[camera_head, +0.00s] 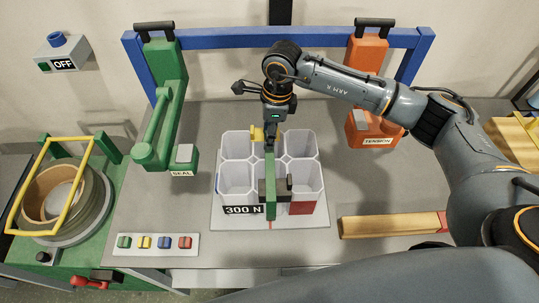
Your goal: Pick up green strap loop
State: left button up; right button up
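The green strap loop (270,205) runs front to back over the middle of a block of white open compartments (237,180). A dark buckle-like piece sits on or beside it. My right gripper (270,145) points down at the far end of the strap, close above it or touching; I cannot tell which. Its fingers are small and dark, and their gap does not show. A small yellow piece (257,133) is beside the fingers. My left gripper is not in view.
A green SEAL lever unit (165,130) stands left and an orange TENSION unit (368,115) right, under a blue frame (225,38). A wooden bar (390,225) lies right. A button panel (156,244) is front left. A strap reel (65,200) is far left.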

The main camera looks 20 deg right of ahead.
grip_shut()
jog(key=shift+r, duration=0.15)
